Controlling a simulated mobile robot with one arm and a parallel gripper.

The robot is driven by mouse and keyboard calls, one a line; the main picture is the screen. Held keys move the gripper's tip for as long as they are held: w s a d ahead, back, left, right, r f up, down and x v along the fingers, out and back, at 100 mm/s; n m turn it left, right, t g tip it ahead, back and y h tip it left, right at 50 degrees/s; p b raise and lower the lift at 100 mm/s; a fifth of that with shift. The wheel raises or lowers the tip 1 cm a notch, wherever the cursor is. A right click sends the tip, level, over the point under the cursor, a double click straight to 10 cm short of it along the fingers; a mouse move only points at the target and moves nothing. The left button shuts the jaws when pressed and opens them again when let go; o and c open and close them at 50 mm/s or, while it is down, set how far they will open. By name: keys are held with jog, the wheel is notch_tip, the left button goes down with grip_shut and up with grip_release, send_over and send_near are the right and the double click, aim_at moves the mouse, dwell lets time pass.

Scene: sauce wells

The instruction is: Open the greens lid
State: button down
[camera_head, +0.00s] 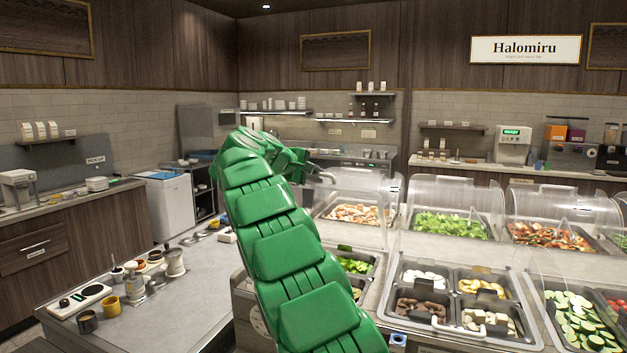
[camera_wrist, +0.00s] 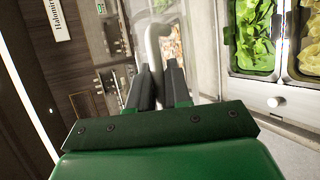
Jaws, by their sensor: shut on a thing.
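My gripper (camera_wrist: 160,72) has its two dark fingers closed around a pale curved bar (camera_wrist: 153,42), which looks like a lid handle. In the head view my green arm reaches up and forward, and its end is beside a clear cover at the left of the counter. Which pan the held bar belongs to cannot be told. Leafy greens (camera_head: 448,225) lie in a back pan under a clear domed lid (camera_head: 455,192). More greens (camera_head: 355,266) show in a front pan, partly hidden by my arm. In the wrist view, greens (camera_wrist: 254,32) lie in a pan at right.
A clear cover (camera_head: 352,180) stands over a pan of orange and white food (camera_head: 358,214). Front pans hold white, brown and yellow foods (camera_head: 480,281). Sliced cucumber (camera_head: 572,310) is at right. Cups (camera_head: 108,305) and jars stand on the left counter.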

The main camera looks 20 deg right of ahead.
jog(key=shift+w+r, duration=0.1)
jog(key=shift+r, duration=0.05)
dwell(0.4)
jog(key=c, duration=1.4)
grip_release()
jog(key=shift+v, duration=3.8)
